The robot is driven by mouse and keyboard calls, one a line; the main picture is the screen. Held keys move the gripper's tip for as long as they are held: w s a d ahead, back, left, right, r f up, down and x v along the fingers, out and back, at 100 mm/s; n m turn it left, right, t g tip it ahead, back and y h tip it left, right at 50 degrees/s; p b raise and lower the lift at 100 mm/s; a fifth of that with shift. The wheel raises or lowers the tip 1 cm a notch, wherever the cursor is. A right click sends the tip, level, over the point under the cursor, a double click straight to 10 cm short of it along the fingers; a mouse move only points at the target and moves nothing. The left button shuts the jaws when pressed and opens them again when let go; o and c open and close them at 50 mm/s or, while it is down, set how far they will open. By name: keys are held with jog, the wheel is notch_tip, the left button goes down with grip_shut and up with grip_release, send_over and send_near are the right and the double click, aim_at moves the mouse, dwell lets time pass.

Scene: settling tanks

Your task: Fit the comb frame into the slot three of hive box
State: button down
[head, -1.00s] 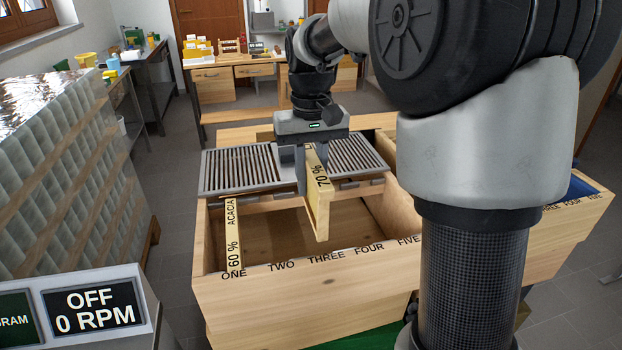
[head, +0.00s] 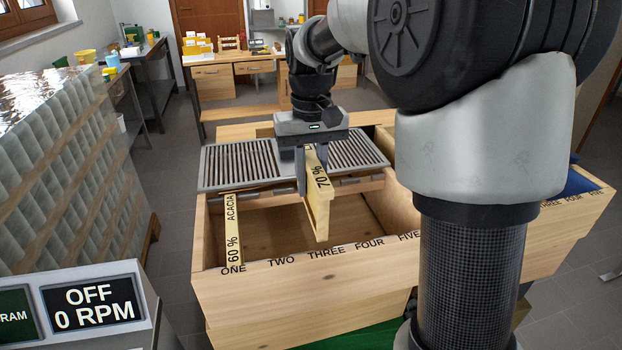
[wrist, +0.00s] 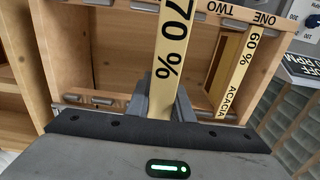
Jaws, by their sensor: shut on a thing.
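The comb frame (head: 317,200) is a pale wooden bar marked 70 % and hangs upright from my gripper (head: 313,160), which is shut on it. In the wrist view, the comb frame (wrist: 174,50) runs away from the jaws of my gripper (wrist: 163,100). The hive box (head: 300,292) is an open wooden box with slot names ONE to FIVE along its near rim. The frame's near end is over the box opening, just behind the label THREE (head: 325,252). I cannot tell whether its lugs touch the rim. The far end is hidden by my gripper.
Another frame (head: 233,235), marked 60 % ACACIA, sits in slot one. A grey slatted grid (head: 240,168) lies across the far part of the box. A dark display (head: 93,303) reading OFF 0 RPM stands at front left. Slots two, four and five look empty.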

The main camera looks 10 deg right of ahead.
aim_at(311, 157)
notch_tip(311, 157, down, 14)
jog(key=b, duration=0.8)
dwell(4.5)
jog(key=c, duration=1.5)
grip_release()
notch_tip(311, 157, up, 18)
jog(key=p, duration=0.3)
jog(key=shift+f, duration=0.25)
